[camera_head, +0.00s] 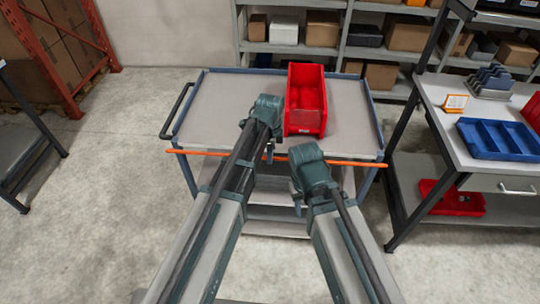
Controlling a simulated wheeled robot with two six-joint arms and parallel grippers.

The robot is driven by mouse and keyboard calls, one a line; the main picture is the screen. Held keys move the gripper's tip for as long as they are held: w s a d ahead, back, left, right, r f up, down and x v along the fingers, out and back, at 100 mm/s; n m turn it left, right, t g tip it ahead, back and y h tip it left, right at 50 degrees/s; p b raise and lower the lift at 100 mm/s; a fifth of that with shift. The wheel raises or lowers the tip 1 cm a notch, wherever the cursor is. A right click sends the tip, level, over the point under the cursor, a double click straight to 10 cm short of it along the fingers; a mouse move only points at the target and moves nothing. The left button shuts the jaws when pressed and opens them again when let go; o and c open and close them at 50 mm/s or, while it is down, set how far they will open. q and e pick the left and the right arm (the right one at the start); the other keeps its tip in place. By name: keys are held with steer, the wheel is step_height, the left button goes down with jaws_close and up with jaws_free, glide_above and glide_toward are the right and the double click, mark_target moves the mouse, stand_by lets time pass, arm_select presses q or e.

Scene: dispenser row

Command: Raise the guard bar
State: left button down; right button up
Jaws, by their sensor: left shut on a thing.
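The guard bar (210,154) is a thin orange bar running across the front of the grey cart (215,110), near the height of its top, and it sticks out past both sides. My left gripper (269,152) is at the middle of the bar and shut on it; my arm hides part of the bar there. My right gripper (297,203) hangs below and in front of the bar, apart from it. Its fingers are small and dark, and I cannot tell whether they are open.
A red bin (305,100) stands on the cart top behind my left gripper. A workbench (440,120) with a blue tray (497,136) is on the right. Shelves (350,52) stand behind the cart. The floor at left (90,210) is clear.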

arm_select(q)
steer(key=c, duration=0.8)
jaws_free()
steer(key=shift+w+f, duration=0.2)
steer(key=shift+w, duration=0.25)
steer(key=shift+c, duration=0.2)
steer(key=shift+s, duration=0.1)
steer(key=shift+s+r, duration=0.1)
steer(key=shift+r, duration=0.1)
step_height(320, 180, up, 14)
steer(key=s+p, duration=0.1)
steer(key=p, duration=1.3)
steer(key=shift+f, duration=0.25)
steer(key=s+f+n+b, duration=0.3)
steer(key=s+n+b, duration=0.1)
steer(key=s+n, duration=0.3)
steer(key=s+f+n+g+y+b, duration=0.1)
steer(key=s+f+n+b, duration=0.2)
steer(key=s+n, duration=0.4)
steer(key=s+f, duration=0.1)
steer(key=s, duration=0.3)
steer(key=shift+s+f+b, duration=0.25)
steer(key=shift+s+b, duration=0.1)
steer(key=shift+s, duration=0.05)
